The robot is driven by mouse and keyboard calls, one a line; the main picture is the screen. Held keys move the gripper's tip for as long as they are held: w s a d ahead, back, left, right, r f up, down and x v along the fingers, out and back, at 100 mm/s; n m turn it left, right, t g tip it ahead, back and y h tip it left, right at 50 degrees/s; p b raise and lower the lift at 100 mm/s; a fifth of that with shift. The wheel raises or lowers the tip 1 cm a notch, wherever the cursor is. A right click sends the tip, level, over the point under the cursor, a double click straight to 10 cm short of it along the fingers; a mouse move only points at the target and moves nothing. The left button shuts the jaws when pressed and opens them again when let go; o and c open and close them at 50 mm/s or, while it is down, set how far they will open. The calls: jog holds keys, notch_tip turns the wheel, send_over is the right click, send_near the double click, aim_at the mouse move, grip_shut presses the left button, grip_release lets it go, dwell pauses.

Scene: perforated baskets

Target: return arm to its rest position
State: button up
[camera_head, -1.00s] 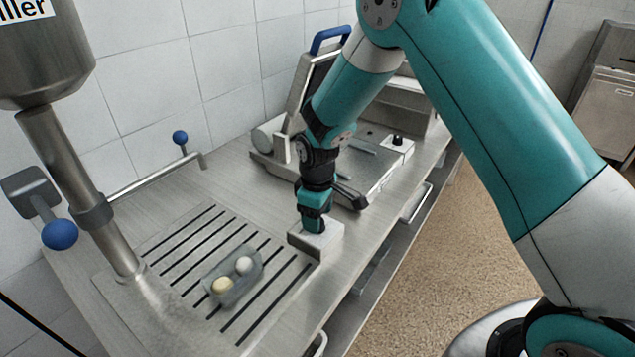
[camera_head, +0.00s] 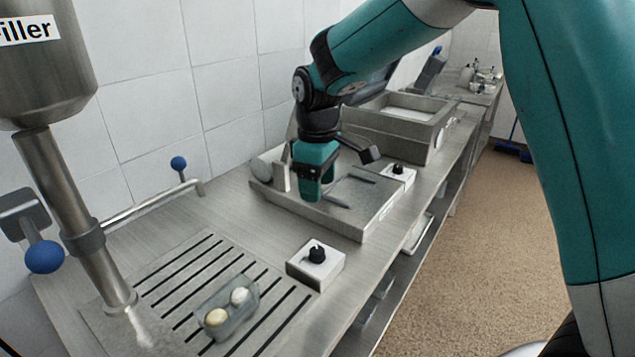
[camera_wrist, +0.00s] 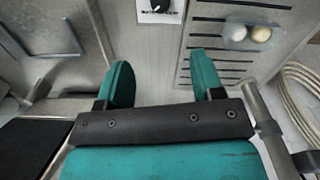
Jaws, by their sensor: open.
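My gripper (camera_head: 314,190) is raised in the head view, over the flat steel machine bed, and is empty. In the wrist view my gripper (camera_wrist: 162,80) shows two teal fingers spread apart with nothing between them. My arm reaches in from the upper right of the head view and hangs down at the wrist. A white box with a black knob (camera_head: 316,254) stands clear in front of the gripper; it also shows at the top of the wrist view (camera_wrist: 160,14).
A clear container (camera_head: 228,308) with two round pieces sits on the slotted drain area. A steel filler nozzle (camera_head: 82,225) stands at left, with blue-knobbed levers nearby. The steel machine (camera_head: 335,215) and a second knob box (camera_head: 398,177) are behind. Open floor lies at right.

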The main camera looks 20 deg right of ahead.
jog(key=s+a+r+m+y, duration=0.1)
jog(key=s+a+r+y, duration=0.1)
jog(key=s, duration=1.1)
jog(key=s+a+r+m+y, duration=0.1)
jog(key=s+a+r+y, duration=0.1)
jog(key=s, duration=1.2)
jog(key=shift+s+a+r, duration=0.25)
jog(key=shift+a+r, duration=0.2)
jog(key=shift+r, duration=0.45)
